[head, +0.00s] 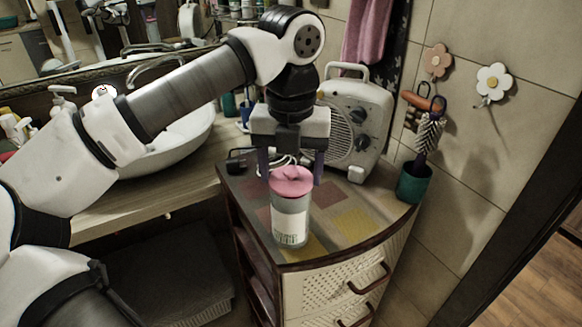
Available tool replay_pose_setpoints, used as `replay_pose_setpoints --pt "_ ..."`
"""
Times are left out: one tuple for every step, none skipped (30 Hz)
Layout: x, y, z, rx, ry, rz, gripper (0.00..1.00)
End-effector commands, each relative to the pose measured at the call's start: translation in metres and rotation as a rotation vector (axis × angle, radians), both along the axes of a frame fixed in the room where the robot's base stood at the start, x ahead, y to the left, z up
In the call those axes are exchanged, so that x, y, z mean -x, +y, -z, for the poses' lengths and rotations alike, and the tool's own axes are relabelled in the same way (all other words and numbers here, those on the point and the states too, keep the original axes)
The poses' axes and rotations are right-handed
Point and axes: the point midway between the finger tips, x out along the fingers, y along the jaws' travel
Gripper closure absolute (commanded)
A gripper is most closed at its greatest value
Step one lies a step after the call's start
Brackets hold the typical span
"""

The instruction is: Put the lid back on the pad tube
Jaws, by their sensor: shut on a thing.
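The pad tube (291,221) is a clear upright cylinder with a white barcode label. It stands near the front of the small cabinet top. The pink lid (291,181) is at the tube's mouth, covering it from this view. My gripper (291,176) points down over the tube, with one dark finger on each side of the lid. It is shut on the lid. Whether the lid is fully seated or slightly above the rim cannot be told from this single view.
A white fan heater (357,125) stands close behind on the cabinet top (340,222). A green cup (413,183) with a brush is at the right by the tiled wall. The sink basin (175,140) and counter are at left. The cabinet's front right is clear.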

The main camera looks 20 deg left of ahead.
Motion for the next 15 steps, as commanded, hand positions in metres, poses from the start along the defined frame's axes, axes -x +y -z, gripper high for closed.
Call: replay_pose_setpoints --pt "0.0 0.0 -0.0002 0.0 0.0 0.0 0.54" --pt "0.0 0.0 -0.0002 0.0 0.0 0.0 0.54" --pt "-0.0001 0.0 -0.0002 0.0 0.0 0.0 0.54" --pt "-0.0001 0.0 -0.0002 0.0 0.0 0.0 0.54" --pt "-0.0001 0.0 -0.0002 0.0 0.0 0.0 0.54" --pt "-0.0001 0.0 -0.0001 0.0 0.0 0.0 0.28" --pt "-0.0001 0.0 -0.0001 0.0 0.0 0.0 0.24" --pt "-0.0001 0.0 -0.0001 0.0 0.0 0.0 0.2" --pt "-0.0001 0.0 -0.0001 0.0 0.0 0.0 0.15" --pt "-0.0001 0.0 -0.0001 0.0 0.0 0.0 0.11" --pt "-0.0001 0.0 -0.0001 0.0 0.0 0.0 0.08" --pt "-0.0001 0.0001 -0.0001 0.0 0.0 0.0 0.08" --pt "-0.0001 0.0001 -0.0001 0.0 0.0 0.0 0.08" --pt "-0.0001 0.0 -0.0001 0.0 0.0 0.0 0.08" --pt "-0.0001 0.0 -0.0001 0.0 0.0 0.0 0.08"
